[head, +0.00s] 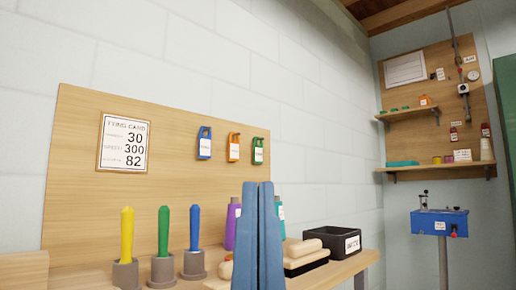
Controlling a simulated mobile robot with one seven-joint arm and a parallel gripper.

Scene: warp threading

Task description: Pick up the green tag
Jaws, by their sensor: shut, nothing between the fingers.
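The green tag (257,150) hangs on the wooden wall board, at the right of a row of three tags. It has a white label. An orange tag (233,148) and a blue tag (203,143) hang to its left. My gripper (258,186) stands upright in the foreground, its two blue fingers together and empty. In the picture its tips are below the green tag, with a gap between them. The gripper hides part of the bench and a purple bottle behind it.
The wooden board (75,170) carries a printed card (123,143) at left. On the bench stand yellow (127,233), green (164,230) and blue (194,227) handled tools in holders, a purple bottle (232,222) and a black bin (330,243). Shelves (440,170) are at far right.

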